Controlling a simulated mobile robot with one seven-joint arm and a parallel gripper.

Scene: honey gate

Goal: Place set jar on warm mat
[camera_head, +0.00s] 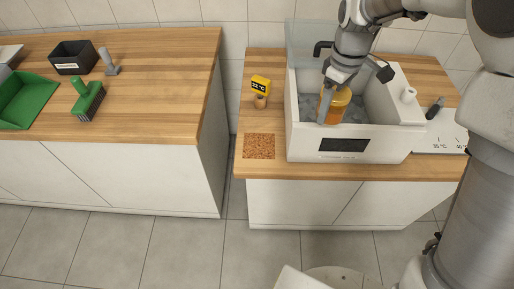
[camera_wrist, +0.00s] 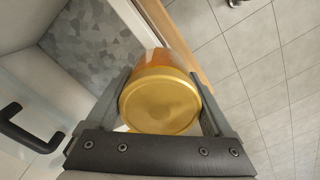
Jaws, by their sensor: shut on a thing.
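The jar (camera_head: 340,104) is amber with a gold lid; the lid (camera_wrist: 160,101) fills the middle of the wrist view. My gripper (camera_head: 328,104) is shut on the jar, with one finger on each side of it in the wrist view (camera_wrist: 165,100). In the head view the jar appears upright, within the outline of the white bath's basin. I cannot tell exactly how high it is. The warm mat (camera_head: 259,146), a brown cork-like square, lies bare on the wooden counter, left of the bath's front corner.
The white bath (camera_head: 302,141) has raised walls, a dark front panel and a clear lid (camera_head: 306,38) standing open behind. A gap separates the left counter (camera_head: 165,80), which holds a green brush (camera_head: 88,100).

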